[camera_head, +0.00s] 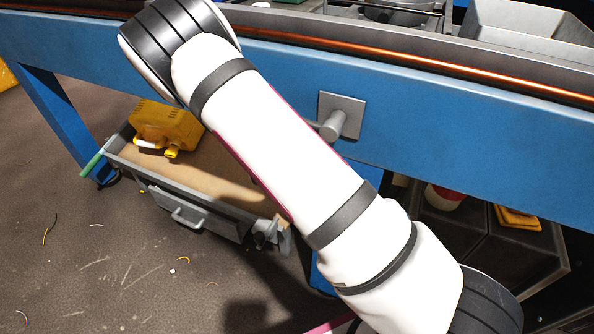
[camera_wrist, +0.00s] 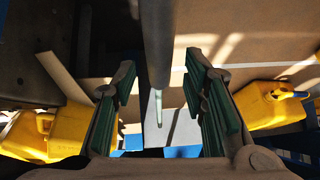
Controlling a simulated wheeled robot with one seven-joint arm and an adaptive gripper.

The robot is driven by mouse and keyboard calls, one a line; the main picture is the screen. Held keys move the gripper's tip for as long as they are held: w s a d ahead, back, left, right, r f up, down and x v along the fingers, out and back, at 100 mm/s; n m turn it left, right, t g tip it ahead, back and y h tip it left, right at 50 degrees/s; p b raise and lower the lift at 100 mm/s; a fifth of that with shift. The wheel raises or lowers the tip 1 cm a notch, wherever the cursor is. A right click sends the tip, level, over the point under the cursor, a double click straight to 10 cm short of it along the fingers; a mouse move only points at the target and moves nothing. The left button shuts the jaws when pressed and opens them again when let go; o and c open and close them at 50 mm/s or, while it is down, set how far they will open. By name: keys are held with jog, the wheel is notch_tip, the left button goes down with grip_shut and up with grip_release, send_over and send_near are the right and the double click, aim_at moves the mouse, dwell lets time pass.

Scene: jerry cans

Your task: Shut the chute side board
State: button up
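In the head view a low chute or tray (camera_head: 235,183) with a tan floor stands under the blue bench. A grey side board (camera_head: 197,212) with a bar handle (camera_head: 187,218) is on its near side; its top edge looks apart from the rim, tilted outward. A grey latch-like part (camera_head: 266,234) sits at the board's right end. My gripper is out of the head view, where my arm crosses the middle. In the wrist view my gripper (camera_wrist: 160,82) is open, with green pads. A grey rod (camera_wrist: 156,45) shows between the fingers; whether they touch it is unclear.
A yellow jerry can (camera_head: 166,127) lies in the tray. Yellow cans also show left (camera_wrist: 68,130) and right (camera_wrist: 262,108) in the wrist view. The blue bench beam (camera_head: 450,145) carries a grey knob (camera_head: 333,125). Floor at the left front is mostly clear.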

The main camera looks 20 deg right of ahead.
jog(key=v, duration=0.9)
jog(key=shift+d, duration=0.1)
